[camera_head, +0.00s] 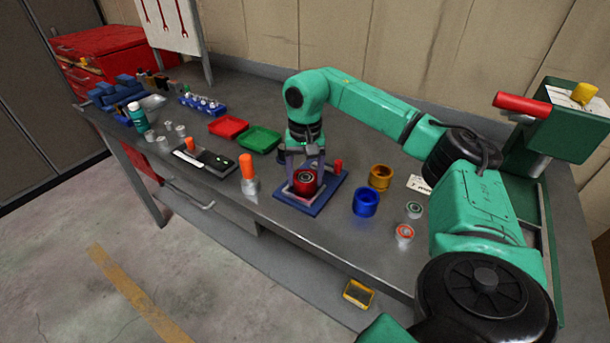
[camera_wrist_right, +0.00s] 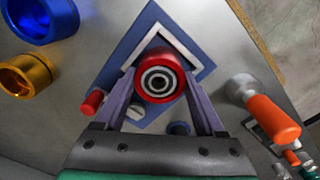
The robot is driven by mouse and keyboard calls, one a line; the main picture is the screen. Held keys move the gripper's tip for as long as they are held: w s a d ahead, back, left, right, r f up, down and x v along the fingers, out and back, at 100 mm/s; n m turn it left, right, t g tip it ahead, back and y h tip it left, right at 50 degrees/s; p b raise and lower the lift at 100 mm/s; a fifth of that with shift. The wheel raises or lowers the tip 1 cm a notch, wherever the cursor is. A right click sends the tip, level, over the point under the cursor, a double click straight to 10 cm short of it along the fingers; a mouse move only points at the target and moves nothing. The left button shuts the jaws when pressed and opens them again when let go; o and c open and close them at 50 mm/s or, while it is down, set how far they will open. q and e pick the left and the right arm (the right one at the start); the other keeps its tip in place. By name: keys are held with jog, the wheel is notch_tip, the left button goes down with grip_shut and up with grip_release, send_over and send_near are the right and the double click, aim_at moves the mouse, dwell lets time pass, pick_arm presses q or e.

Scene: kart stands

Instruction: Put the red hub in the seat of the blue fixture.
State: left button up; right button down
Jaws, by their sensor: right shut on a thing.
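The red hub (camera_head: 304,178) is held between the two fingers of my right gripper (camera_head: 304,168). In the right wrist view the hub (camera_wrist_right: 159,77) shows as a red ring with a dark and silver centre, with a finger on each side. The blue fixture (camera_head: 334,190) is a flat plate on the bench, directly under the hub. Its pale square frame (camera_wrist_right: 190,48) surrounds the hub in the wrist view. The hub hides the seat, so I cannot tell whether it touches the bottom. My left gripper is not in view.
A red peg (camera_head: 338,166) stands at the fixture's corner. A blue ring (camera_head: 366,202) and an orange ring (camera_head: 381,177) stand to its right. An orange-handled tool (camera_head: 248,172) stands to its left. Red (camera_head: 228,126) and green (camera_head: 259,138) trays lie behind.

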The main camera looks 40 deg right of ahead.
grip_release()
notch_tip(320, 180, up, 9)
jog(key=shift+f, duration=0.1)
notch_tip(320, 180, up, 4)
jog(key=shift+f+p, duration=0.25)
jog(key=shift+p, duration=0.9)
jog(key=shift+f, duration=0.1)
